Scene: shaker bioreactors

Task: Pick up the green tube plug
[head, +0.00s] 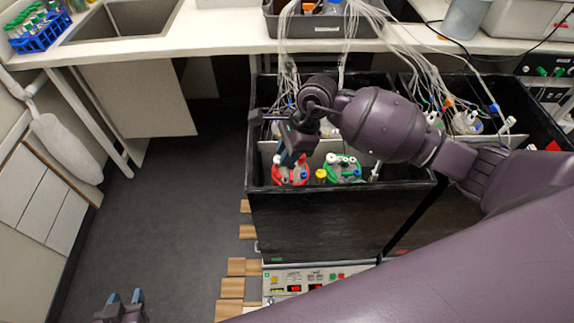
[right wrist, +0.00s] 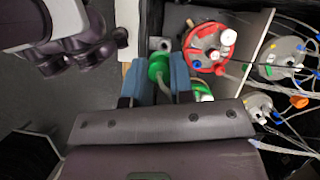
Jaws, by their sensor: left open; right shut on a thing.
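The green tube plug (right wrist: 158,66) shows in the right wrist view between the two blue fingers of my right gripper (right wrist: 161,75), which is shut on it. A pale curved tube runs down from the plug. In the head view my right gripper (head: 290,158) is at the front of the black shaker box, over the red-lidded vessel (head: 291,178), and the plug cannot be made out there. My left gripper (head: 125,298) is open and empty, low over the floor at the bottom left, far from the box.
The black shaker box (head: 320,215) also holds a green-lidded vessel (head: 345,174) and a yellow cap (head: 321,175). Many tubes and cables rise to a grey tray (head: 320,25) on the counter. A control panel (head: 300,279) is below the box. The floor (head: 180,220) at left is clear.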

